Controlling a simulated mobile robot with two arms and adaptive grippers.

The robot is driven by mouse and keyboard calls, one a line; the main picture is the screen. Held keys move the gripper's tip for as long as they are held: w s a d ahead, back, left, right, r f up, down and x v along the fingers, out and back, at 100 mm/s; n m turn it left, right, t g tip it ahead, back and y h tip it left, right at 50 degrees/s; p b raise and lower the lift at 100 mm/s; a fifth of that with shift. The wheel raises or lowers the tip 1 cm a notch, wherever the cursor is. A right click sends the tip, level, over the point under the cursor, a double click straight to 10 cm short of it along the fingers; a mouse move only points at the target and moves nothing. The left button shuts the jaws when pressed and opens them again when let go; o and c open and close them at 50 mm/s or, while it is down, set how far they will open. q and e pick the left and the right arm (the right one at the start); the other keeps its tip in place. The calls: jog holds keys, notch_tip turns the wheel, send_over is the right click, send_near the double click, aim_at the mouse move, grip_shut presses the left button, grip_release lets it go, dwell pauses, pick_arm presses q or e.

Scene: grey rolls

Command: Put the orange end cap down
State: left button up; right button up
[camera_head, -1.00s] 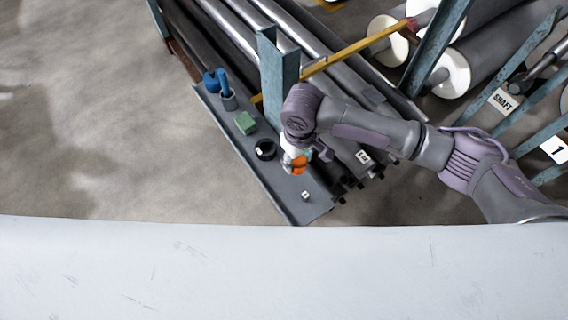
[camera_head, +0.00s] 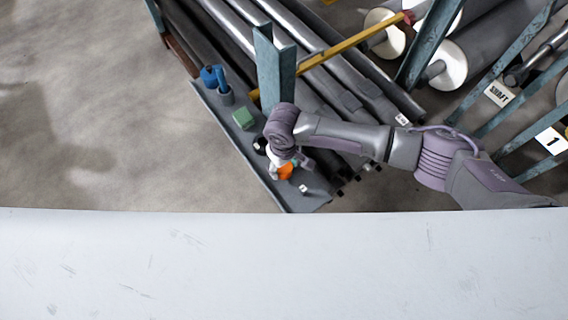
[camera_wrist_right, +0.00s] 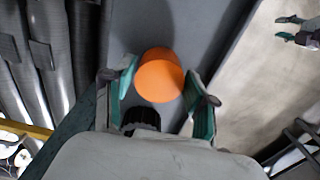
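The orange end cap (camera_head: 285,172) is at the tip of my right gripper (camera_head: 287,167), over the near end of the grey tray (camera_head: 291,198). Whether the cap touches the tray is hard to tell. In the head view the gripper and wrist partly cover the cap and a black ring (camera_head: 260,146). My left gripper (camera_wrist_right: 297,28) shows small at the right wrist view's upper right edge, fingers apart, and is outside the head view.
A blue holder (camera_head: 216,78) and a green block (camera_head: 243,118) stand farther along the tray. A small white cube (camera_head: 303,189) lies near its front end. Grey rolls (camera_head: 325,85), a blue-green post (camera_head: 275,72) and a yellow bar (camera_head: 340,48) border the tray.

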aim_at(284, 167)
jog(key=shift+o, duration=0.8)
notch_tip(284, 167, up, 12)
jog(key=b, duration=0.1)
dwell(0.3)
